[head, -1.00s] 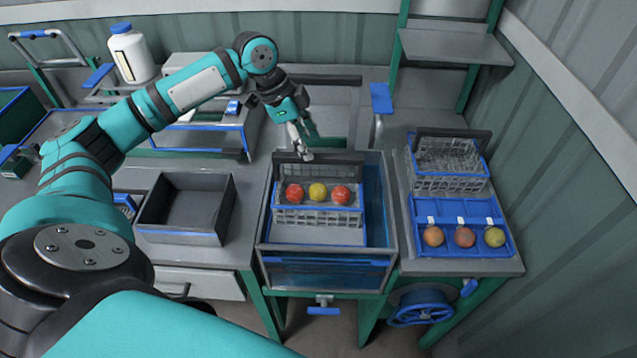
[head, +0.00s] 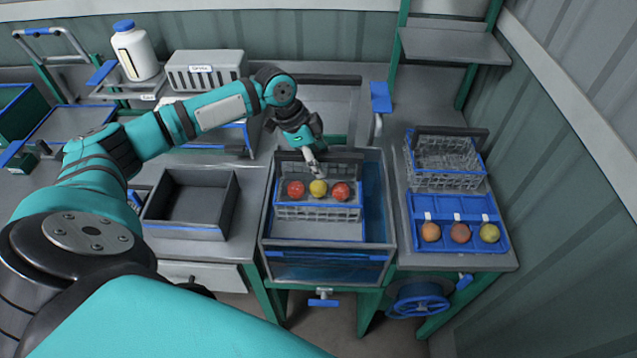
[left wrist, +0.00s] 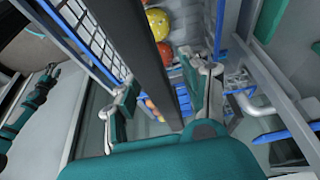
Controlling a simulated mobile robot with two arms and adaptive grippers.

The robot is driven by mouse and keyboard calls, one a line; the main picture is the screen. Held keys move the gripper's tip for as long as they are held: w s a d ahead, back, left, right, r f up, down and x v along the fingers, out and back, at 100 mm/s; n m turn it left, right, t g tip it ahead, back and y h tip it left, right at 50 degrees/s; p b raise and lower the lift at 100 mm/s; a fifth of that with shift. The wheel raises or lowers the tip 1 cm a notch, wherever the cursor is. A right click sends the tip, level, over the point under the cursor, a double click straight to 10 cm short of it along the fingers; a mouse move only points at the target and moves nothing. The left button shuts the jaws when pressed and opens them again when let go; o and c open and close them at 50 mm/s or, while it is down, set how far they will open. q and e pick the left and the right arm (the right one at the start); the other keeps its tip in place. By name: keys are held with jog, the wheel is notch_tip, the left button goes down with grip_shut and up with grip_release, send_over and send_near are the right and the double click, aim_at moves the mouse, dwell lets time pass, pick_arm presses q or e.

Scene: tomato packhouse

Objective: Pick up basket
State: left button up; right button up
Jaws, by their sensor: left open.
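A wire basket (head: 318,212) with a blue rim and a dark handle bar (head: 345,170) sits in the clear-walled tank (head: 328,262). It holds two red tomatoes (head: 296,188) and a yellow one (head: 318,188). My left gripper (head: 314,168) is at the basket's handle, at its far side. In the left wrist view, my left gripper (left wrist: 160,75) is open, with the dark handle bar (left wrist: 140,50) running between its fingers. The fingers do not look closed on the bar. The tomatoes (left wrist: 158,22) show beyond it. My right gripper is not in view.
A second, empty wire basket (head: 444,178) and a blue tray (head: 462,246) with three fruits stand on the right bench. A dark open bin (head: 182,232) stands left of the tank. A blue handwheel (head: 418,307) is below right.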

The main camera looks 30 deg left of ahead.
pick_arm(q)
jog(key=shift+f, duration=0.15)
jog(key=shift+f, duration=0.1)
dwell(0.4)
grip_shut()
jog(key=shift+w, duration=0.1)
dwell(0.5)
